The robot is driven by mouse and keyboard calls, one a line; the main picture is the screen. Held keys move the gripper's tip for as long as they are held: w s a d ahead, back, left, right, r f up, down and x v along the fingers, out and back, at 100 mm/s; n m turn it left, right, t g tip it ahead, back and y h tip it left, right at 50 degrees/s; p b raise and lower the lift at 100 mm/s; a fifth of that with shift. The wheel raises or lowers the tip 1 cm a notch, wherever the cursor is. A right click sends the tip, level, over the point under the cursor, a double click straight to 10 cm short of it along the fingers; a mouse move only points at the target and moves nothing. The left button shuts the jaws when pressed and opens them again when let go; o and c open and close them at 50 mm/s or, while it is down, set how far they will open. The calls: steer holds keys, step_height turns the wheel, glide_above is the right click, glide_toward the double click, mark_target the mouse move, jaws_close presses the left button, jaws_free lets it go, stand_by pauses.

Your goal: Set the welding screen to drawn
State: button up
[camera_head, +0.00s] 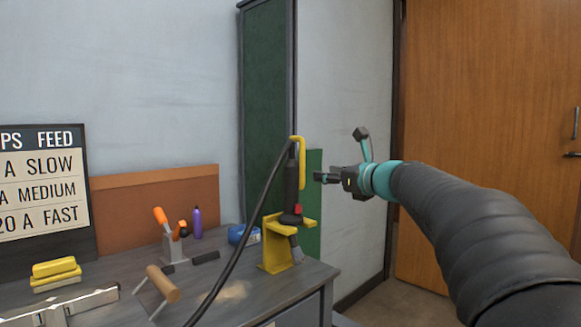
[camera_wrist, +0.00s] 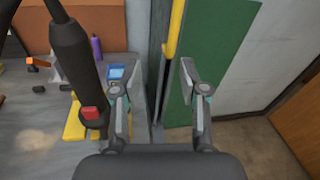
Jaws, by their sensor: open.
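The welding screen (camera_head: 314,215) shows a green panel low behind the bench end, beside a tall dark green framed section (camera_head: 266,110). My gripper (camera_head: 322,177) is open and empty, to the right of the handle in the head view. Both fingers of it (camera_wrist: 155,78) show in the wrist view. Contact with the handle is not visible.
A black welding torch (camera_head: 291,185) with a cable stands in a yellow holder (camera_head: 273,245) at the bench corner, close left of my gripper. The bench (camera_head: 120,270) holds several tools. A wooden door (camera_head: 480,120) is at right. Bare floor lies below the screen.

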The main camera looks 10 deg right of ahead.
mark_target(303, 162)
steer(key=shift+m+t, duration=0.5)
steer(key=shift+m, duration=0.4)
steer(key=x, duration=0.4)
steer(key=d+p+x, duration=0.1)
steer(key=x, duration=0.4)
steer(key=w+d+r+p+x, duration=0.1)
steer(key=x, duration=0.4)
steer(key=shift+w+a+r, duration=0.1)
steer(key=shift+w, duration=0.1)
jaws_close()
